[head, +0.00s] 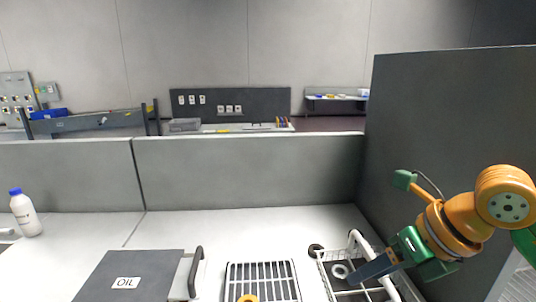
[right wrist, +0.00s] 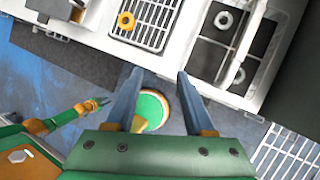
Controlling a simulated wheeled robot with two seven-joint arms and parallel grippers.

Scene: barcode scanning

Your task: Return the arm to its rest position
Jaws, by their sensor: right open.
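My right arm comes in from the right in the head view. Its gripper (head: 368,272) is in front of the white wire basket (head: 323,272), overlapping it in the picture. In the right wrist view the two blue-grey fingers of this gripper (right wrist: 160,74) are well apart with nothing held between them. They point toward the counter's front edge, with floor and a round green and orange part of my body beneath. A thin green and orange arm part, seemingly my left arm with dark fingertips (right wrist: 98,103), shows at the left; its jaw opening is unclear.
A yellow ring (right wrist: 126,21) lies on the slatted rack (head: 262,271). A pale ring (head: 341,271) sits in the basket. A dark box marked OIL (head: 150,265) and a blue-capped white bottle (head: 25,213) are at left. A tall dark partition (head: 450,110) stands at right.

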